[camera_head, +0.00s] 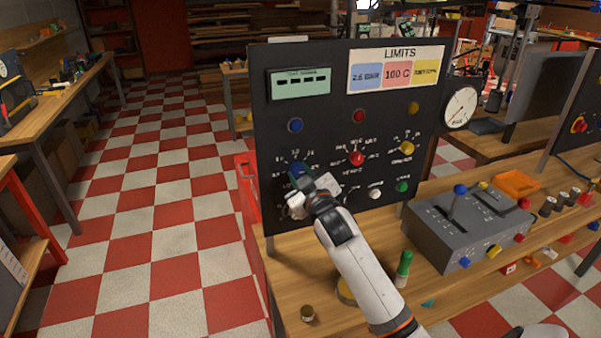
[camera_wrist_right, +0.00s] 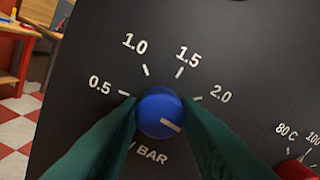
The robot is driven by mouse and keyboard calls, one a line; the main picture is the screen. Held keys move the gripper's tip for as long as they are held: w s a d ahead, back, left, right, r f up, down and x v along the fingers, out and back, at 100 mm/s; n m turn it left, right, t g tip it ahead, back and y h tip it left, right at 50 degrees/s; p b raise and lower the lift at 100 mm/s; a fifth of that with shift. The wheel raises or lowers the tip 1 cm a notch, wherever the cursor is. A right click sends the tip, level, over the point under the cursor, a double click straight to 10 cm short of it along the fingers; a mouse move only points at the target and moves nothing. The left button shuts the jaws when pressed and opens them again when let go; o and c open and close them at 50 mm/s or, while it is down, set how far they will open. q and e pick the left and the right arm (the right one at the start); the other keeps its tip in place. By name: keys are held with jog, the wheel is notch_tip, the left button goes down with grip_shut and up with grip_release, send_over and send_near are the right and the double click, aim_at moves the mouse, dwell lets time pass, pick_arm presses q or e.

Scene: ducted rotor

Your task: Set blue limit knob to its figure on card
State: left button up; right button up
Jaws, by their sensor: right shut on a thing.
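The blue limit knob (camera_wrist_right: 160,112) sits on the black panel (camera_head: 340,120), low on its left side; it also shows in the head view (camera_head: 297,168). My right gripper (camera_wrist_right: 162,118) is shut on it, one green finger on each side. The knob's white pointer line slants to the lower right, past the 2.0 mark. The dial reads 0.5, 1.0, 1.5, 2.0 and BAR; the right finger hides the dial beyond 2.0. The blue card (camera_head: 366,76) under LIMITS shows a BAR figure starting with 2; its last digit is too blurred to tell. My left gripper is out of view.
A red knob (camera_head: 357,158) and a yellow knob (camera_head: 407,147) are right of the blue one. Blue, red and yellow lamps sit above. A round gauge (camera_head: 460,108) is at the panel's right edge. A grey control box (camera_head: 467,225) and green-capped bottle (camera_head: 404,264) stand on the bench.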

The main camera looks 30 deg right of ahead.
jog(key=shift+f+m, duration=0.1)
jog(key=shift+m, duration=0.6)
jog(key=o, duration=1)
jog(key=shift+c, duration=0.2)
jog(key=shift+s, duration=0.1)
jog(key=b+v, duration=0.2)
jog(key=v, duration=1)
